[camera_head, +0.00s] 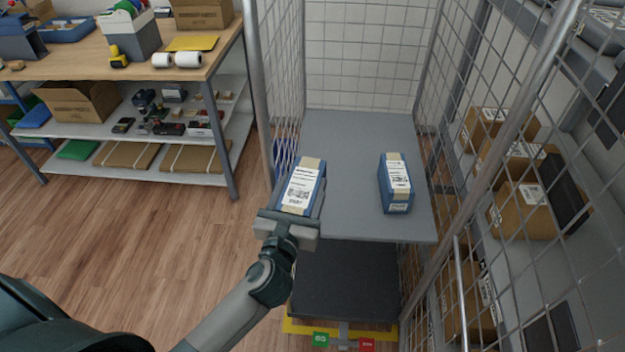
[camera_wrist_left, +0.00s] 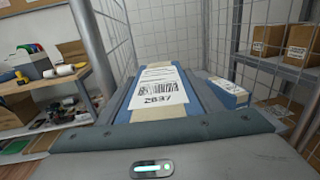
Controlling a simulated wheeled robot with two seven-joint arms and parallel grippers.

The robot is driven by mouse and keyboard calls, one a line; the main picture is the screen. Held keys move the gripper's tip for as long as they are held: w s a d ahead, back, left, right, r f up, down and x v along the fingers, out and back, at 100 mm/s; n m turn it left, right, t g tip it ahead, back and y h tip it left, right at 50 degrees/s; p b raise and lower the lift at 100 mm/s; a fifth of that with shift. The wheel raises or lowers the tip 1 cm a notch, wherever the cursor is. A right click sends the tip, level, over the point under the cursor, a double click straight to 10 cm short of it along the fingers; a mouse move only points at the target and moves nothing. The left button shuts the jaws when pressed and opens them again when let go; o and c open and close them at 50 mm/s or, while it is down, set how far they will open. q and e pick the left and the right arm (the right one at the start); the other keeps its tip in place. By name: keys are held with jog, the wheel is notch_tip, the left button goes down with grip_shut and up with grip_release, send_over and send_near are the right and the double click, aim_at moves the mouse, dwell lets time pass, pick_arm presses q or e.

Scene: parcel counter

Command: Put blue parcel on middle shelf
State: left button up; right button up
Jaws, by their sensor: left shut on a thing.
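A blue parcel (camera_head: 304,180) with a tan tape strip and a white label is held in my left gripper (camera_head: 289,218), at the left front edge of the grey shelf (camera_head: 350,140) in the wire cage. I cannot tell whether it touches the shelf. The held parcel (camera_wrist_left: 158,84) fills the middle of the left wrist view, its label facing up. A second blue parcel (camera_head: 397,186) lies on the right part of the shelf; it also shows in the left wrist view (camera_wrist_left: 229,92). My right gripper is not in view.
Wire mesh walls (camera_head: 470,120) and a metal post (camera_head: 262,95) bound the cage. A dark lower deck (camera_head: 345,280) lies below the grey shelf. Brown cartons (camera_head: 525,210) stand on a rack at right. A workbench (camera_head: 215,55) is at left. The shelf's back is clear.

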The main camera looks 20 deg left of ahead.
pick_arm(q)
jog(key=s+d+r+m+h+b, duration=0.1)
jog(key=s+d+h+b, duration=0.1)
jog(key=s, duration=0.9)
jog(key=shift+r, duration=0.25)
